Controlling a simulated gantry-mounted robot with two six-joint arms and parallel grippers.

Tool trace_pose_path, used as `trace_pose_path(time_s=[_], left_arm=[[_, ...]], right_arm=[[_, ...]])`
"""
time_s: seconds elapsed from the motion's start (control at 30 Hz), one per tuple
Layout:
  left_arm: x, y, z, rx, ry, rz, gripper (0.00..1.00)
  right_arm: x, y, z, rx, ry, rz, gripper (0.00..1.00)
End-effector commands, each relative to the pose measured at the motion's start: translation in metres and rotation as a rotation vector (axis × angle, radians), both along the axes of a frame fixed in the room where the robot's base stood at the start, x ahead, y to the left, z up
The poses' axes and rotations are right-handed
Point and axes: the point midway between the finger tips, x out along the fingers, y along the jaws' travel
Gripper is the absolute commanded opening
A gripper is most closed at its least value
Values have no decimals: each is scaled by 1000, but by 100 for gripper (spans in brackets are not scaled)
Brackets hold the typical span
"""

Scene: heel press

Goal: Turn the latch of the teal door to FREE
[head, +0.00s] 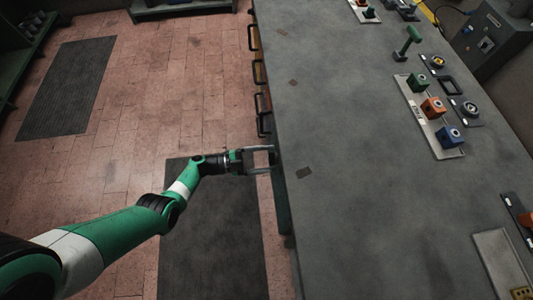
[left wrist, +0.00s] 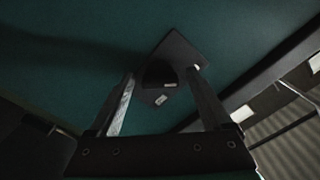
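The teal door (left wrist: 60,65) fills most of the left wrist view, and a teal panel edge (head: 283,205) shows below the bench side in the head view. The latch is a dark rounded knob (left wrist: 158,73) on a dark, tilted square plate (left wrist: 182,52) with small white labels too small to read. My left gripper (head: 268,158) is open and reaches the bench side. In the left wrist view its two fingers (left wrist: 163,105) stand on either side of the latch knob. I cannot tell whether they touch it. My right gripper is not in view.
A long grey bench (head: 350,200) runs along the right, with handled drawers (head: 260,75) on its side. On it are a panel of coloured blocks (head: 433,107) and a green-handled tool (head: 407,43). Dark mats (head: 210,245) lie on the tiled floor, which is otherwise clear.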

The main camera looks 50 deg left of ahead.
Motion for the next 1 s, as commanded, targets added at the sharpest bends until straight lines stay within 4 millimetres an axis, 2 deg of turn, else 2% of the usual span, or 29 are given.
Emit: trace_pose_path(time_s=[0.4, 0.53, 0.9, 1.0], left_arm=[[0, 0, 0, 1, 0, 1, 88], [-7, 6, 1, 2, 1, 4, 88], [-75, 52, 1, 1, 0, 8, 88], [-88, 61, 0, 1, -1, 4, 88]], right_arm=[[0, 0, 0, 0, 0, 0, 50], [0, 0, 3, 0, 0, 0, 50], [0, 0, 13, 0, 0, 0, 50], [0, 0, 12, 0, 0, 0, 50]])
